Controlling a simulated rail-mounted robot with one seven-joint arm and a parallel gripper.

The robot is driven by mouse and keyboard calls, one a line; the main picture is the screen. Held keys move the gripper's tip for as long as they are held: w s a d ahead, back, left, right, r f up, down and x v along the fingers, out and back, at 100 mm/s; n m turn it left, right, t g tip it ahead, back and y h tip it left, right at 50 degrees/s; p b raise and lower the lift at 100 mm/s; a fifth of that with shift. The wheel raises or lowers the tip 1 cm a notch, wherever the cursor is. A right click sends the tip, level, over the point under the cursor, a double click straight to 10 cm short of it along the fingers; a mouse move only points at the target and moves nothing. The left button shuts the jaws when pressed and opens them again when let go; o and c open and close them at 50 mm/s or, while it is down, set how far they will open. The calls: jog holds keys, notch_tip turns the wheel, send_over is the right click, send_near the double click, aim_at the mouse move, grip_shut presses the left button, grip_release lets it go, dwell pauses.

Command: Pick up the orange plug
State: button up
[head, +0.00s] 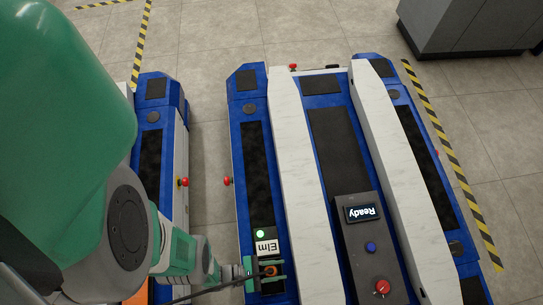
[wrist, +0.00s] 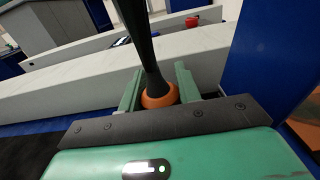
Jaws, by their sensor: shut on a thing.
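The orange plug (head: 270,270) is between the two green fingers of my gripper (head: 276,271), at the bottom middle of the head view. In the wrist view the plug shows as an orange ring (wrist: 158,96) with a thick black stem or cable rising from it. My gripper (wrist: 157,84) is shut on the plug there, with one finger on either side. The plug is over the near end of the blue cart's left side strip, just below the "Elm" label (head: 267,247). I cannot tell whether it touches the cart or a socket.
The blue cart (head: 244,84) carries two long pale beams (head: 300,170) beside the plug. A dark control box reading "Ready" (head: 363,213) stands between them. Another blue cart (head: 155,85) is at left, with a floor gap between. A black cable (head: 205,291) runs left from my gripper.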

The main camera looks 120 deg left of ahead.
aim_at(273, 271)
jog(key=shift+r, duration=0.1)
notch_tip(273, 271, up, 5)
jog(key=p, duration=0.4)
jog(key=shift+p, duration=0.4)
jog(key=shift+s+d+f+b, duration=0.35)
jog(key=shift+s+f+b, duration=0.1)
jog(key=shift+f+b, duration=0.25)
jog(key=r+b+v, duration=0.1)
jog(key=b+v, duration=0.1)
jog(key=v, duration=1.2)
jog(key=shift+s+d+r, duration=0.2)
jog(key=shift+s+d, duration=0.05)
jog(key=shift+s, duration=0.1)
notch_tip(273, 271, up, 3)
jog(key=p, duration=0.2)
jog(key=shift+p, duration=0.35)
